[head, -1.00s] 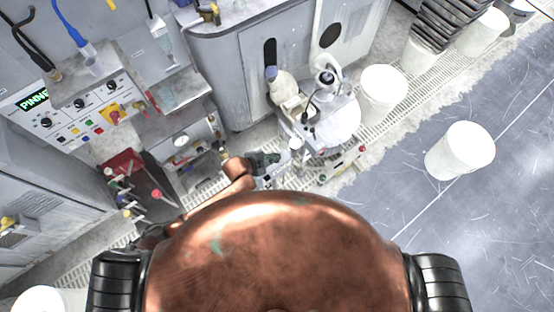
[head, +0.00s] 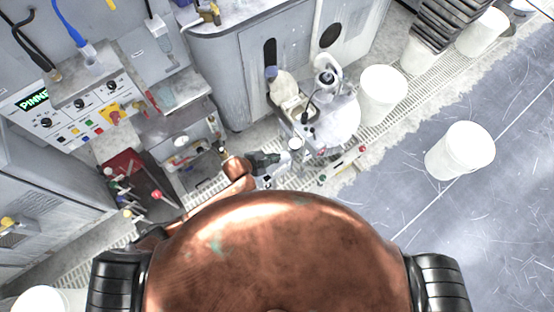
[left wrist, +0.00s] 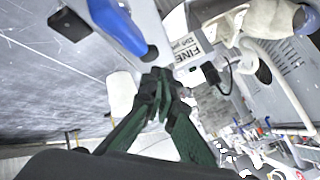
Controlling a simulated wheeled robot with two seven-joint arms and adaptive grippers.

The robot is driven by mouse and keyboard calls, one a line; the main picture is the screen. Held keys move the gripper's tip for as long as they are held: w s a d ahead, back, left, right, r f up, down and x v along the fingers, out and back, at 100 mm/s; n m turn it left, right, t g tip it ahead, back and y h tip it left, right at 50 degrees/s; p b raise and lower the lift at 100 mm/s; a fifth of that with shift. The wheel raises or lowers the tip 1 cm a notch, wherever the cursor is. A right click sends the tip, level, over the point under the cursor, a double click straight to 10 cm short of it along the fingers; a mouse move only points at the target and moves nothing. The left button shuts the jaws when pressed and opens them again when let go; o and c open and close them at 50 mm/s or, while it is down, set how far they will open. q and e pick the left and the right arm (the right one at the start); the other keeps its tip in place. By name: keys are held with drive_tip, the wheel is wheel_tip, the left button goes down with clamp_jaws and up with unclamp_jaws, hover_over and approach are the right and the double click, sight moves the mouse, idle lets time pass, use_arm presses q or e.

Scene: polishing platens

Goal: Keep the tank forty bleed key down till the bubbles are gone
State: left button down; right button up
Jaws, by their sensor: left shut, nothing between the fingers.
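My left gripper (head: 272,168) is low beside a small grey-white bench machine (head: 310,128) in the head view. In the left wrist view its dark green fingers (left wrist: 160,88) are shut and empty. The fingertips are close to a light grey housing with a label reading FINE (left wrist: 188,48); whether they touch it I cannot tell. A blue lever-like part (left wrist: 118,25) lies just beyond the fingers. I cannot make out a tank number, a bleed key or any bubbles. My right gripper is not in view.
A control panel (head: 70,115) with knobs and buttons stands at the left. White buckets (head: 383,95) stand right of the machine; another (head: 460,150) is on the open grey floor (head: 400,215). A grey cabinet (head: 225,75) stands behind.

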use_arm(q)
drive_tip(key=shift+f, duration=0.2)
drive_tip(key=shift+f, duration=0.25)
drive_tip(key=shift+f, duration=0.3)
idle(0.5)
drive_tip(key=shift+f, duration=0.15)
idle(1.8)
drive_tip(key=shift+r+p, duration=0.75)
drive_tip(key=shift+r, duration=0.15)
wheel_tip(320, 180, up, 5)
drive_tip(key=p, duration=0.5)
drive_tip(key=shift+r, duration=0.1)
